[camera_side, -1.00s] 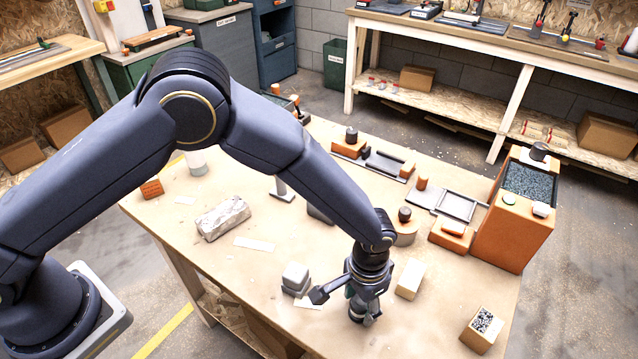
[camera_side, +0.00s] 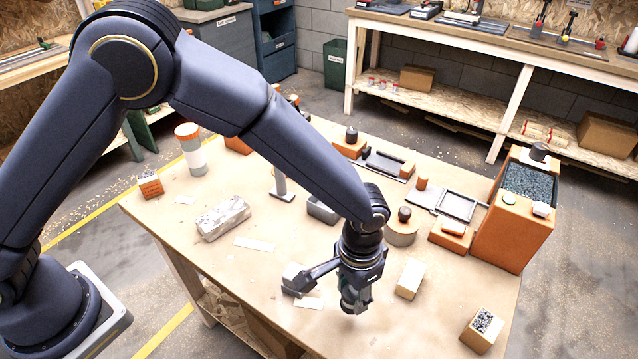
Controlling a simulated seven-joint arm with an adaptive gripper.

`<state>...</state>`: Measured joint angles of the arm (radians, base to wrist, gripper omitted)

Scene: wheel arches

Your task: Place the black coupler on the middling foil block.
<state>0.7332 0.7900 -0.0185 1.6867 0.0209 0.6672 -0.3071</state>
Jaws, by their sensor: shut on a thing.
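My gripper (camera_side: 354,300) points down above the front middle of the table. It is shut on a small dark thing at its tips, which seems to be the black coupler; the fingers and the dark colour hide its outline. A crumpled silver foil block (camera_side: 223,218) lies on the table to the left of my gripper, well apart from it.
A pale wooden block (camera_side: 410,279) stands close on the right. A round wooden block with a dark knob (camera_side: 403,232) is behind it. A tall orange box (camera_side: 512,232) and a speckled-top block (camera_side: 482,330) stand at the right. The tabletop around the foil block is mostly clear.

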